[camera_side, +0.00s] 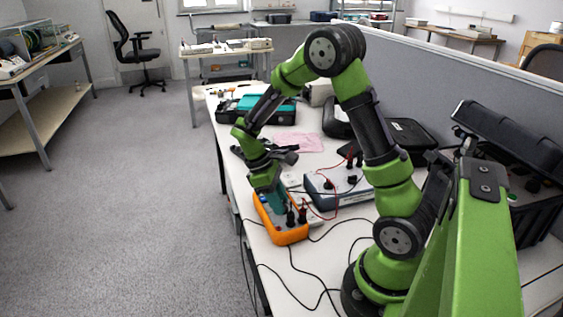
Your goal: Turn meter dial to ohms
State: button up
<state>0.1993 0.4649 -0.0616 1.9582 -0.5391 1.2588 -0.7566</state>
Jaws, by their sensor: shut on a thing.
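The orange meter (286,238) lies on the white bench near its left edge, with black plugs (297,214) in its near end. My gripper (267,186) points down onto the far part of the meter's face, shut on the dial. The dial itself is hidden behind my gripper, so its setting and markings cannot be read.
A grey-blue instrument box (342,187) with red and black leads stands right of the meter. Loose black cables (292,262) run across the near bench. A pink sheet (297,142), an open teal case (262,103) and black cases (408,136) lie farther back.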

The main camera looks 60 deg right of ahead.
jog(key=shift+d+m, duration=0.1)
jog(key=shift+m, duration=0.5)
jog(key=o, duration=1)
jog(key=shift+o, duration=0.2)
jog(key=v, duration=1.7)
jog(key=shift+w+d, duration=0.15)
jog(key=shift+d, duration=0.1)
jog(key=shift+f, duration=0.1)
